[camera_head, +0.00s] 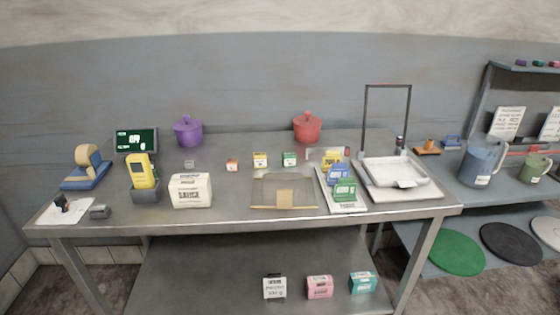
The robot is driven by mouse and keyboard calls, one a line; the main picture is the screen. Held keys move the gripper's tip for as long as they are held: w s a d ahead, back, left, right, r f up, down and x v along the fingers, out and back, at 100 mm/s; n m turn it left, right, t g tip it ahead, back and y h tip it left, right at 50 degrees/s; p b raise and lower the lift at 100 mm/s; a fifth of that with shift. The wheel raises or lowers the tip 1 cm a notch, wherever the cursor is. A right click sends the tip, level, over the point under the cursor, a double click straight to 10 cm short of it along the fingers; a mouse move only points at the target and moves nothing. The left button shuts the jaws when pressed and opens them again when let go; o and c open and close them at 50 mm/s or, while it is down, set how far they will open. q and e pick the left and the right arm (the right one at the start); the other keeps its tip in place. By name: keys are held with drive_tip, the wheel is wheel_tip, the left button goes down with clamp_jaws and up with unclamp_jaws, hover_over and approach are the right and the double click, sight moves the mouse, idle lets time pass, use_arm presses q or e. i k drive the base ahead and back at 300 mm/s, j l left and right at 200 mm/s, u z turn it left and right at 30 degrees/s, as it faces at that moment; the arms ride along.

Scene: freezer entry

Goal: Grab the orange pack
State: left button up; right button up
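A small orange and white pack (232,165) stands upright on the steel table (225,215), left of the middle. It stands in a loose row with a yellow pack (260,160) and a green pack (289,159), with gaps between them. Its lettering is too small to read. Another pack with yellow-orange colouring (330,155) sits at the back of a white tray with blue and green packs. Neither of my grippers shows in the head view.
Purple (188,132) and red (306,128) pots stand behind. A framed scale (397,174) is at right. The table in front of the orange pack is partly clear.

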sight(232, 163)
drive_tip(key=i+l+u, duration=0.1)
drive_tip(key=l, duration=0.3)
drive_tip(key=i+l+u, duration=0.1)
drive_tip(key=l, duration=0.25)
drive_tip(key=i+l+u, duration=0.1)
drive_tip(key=i+l, duration=0.15)
drive_tip(key=l, duration=0.15)
drive_tip(key=i+l+u, duration=0.1)
drive_tip(key=l, duration=0.35)
